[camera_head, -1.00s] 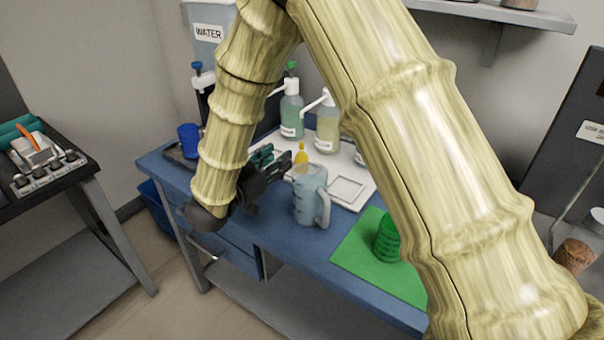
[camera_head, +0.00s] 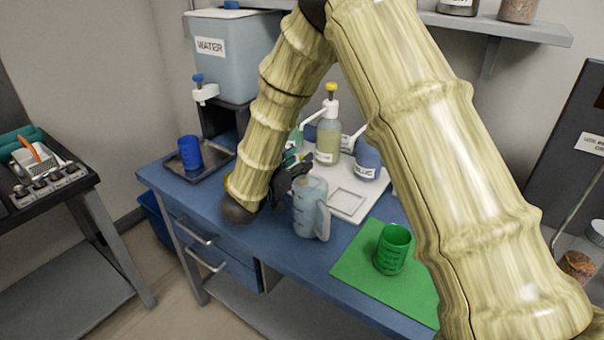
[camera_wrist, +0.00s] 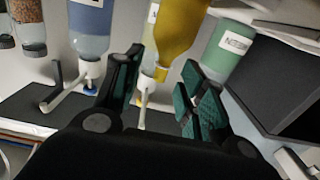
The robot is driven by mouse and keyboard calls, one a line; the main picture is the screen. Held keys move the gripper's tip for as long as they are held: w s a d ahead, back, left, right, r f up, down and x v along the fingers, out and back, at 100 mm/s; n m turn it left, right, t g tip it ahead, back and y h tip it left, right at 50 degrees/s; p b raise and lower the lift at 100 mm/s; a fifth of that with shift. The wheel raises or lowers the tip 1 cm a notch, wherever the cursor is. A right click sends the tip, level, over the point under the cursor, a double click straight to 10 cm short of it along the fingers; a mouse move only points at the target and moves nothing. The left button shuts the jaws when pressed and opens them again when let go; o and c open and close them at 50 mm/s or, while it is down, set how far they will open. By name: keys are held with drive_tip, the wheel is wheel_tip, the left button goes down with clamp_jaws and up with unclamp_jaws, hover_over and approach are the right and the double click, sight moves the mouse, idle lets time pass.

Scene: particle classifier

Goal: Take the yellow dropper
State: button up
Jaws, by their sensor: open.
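The yellow dropper (camera_wrist: 180,28) shows in the wrist view at top centre, its narrow tip pointing down in the picture. My gripper (camera_wrist: 163,68) is open, with one dark green-padded finger on each side of the tip end. I cannot tell whether either finger touches it. In the head view my gripper (camera_head: 296,170) is low over the blue table, just left of and behind the clear measuring jug. The dropper is mostly or wholly hidden there behind my gripper and the jug.
The jug (camera_head: 309,208) stands very close to my gripper. Pump bottles, one yellow-green (camera_head: 328,135) and one blue (camera_head: 367,160), stand behind on a white tray (camera_head: 375,205). A green beaker (camera_head: 394,249) sits on a green mat (camera_head: 350,262). A blue cup (camera_head: 190,152) is at left.

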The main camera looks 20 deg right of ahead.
drive_tip(key=shift+x, duration=1.05)
drive_tip(key=shift+c, duration=0.4)
clamp_jaws()
drive_tip(key=shift+a+r, duration=0.1)
